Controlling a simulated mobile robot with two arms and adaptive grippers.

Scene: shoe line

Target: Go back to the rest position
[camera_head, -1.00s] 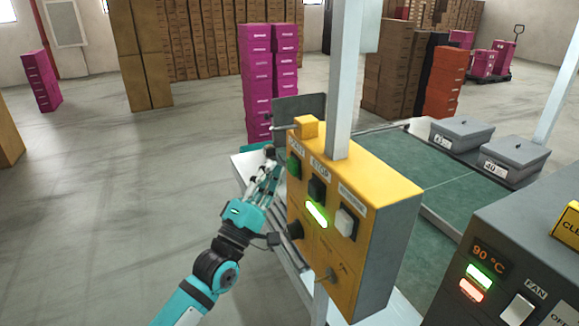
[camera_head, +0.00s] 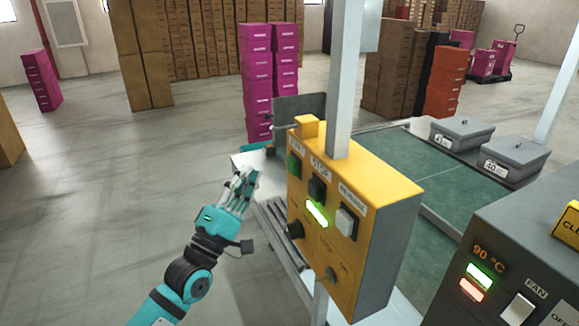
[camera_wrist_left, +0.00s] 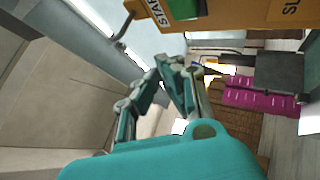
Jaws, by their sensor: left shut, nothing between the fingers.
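My left gripper (camera_head: 246,178) is teal and grey and hangs in the air just left of the yellow control box (camera_head: 378,220). Its fingers are shut and empty, and they are apart from the box. In the left wrist view, the closed fingertips (camera_wrist_left: 172,64) point towards the lower edge of the yellow box (camera_wrist_left: 225,14), with a green button (camera_wrist_left: 182,8) above them. My right gripper is not in view.
The box sits on a pale post (camera_head: 341,80) beside a green conveyor belt (camera_head: 405,160) with grey bins (camera_head: 461,134). A grey panel (camera_head: 490,270) reading 90 °C stands at lower right. Magenta boxes (camera_head: 257,85) stand behind. Open floor (camera_head: 110,200) lies left.

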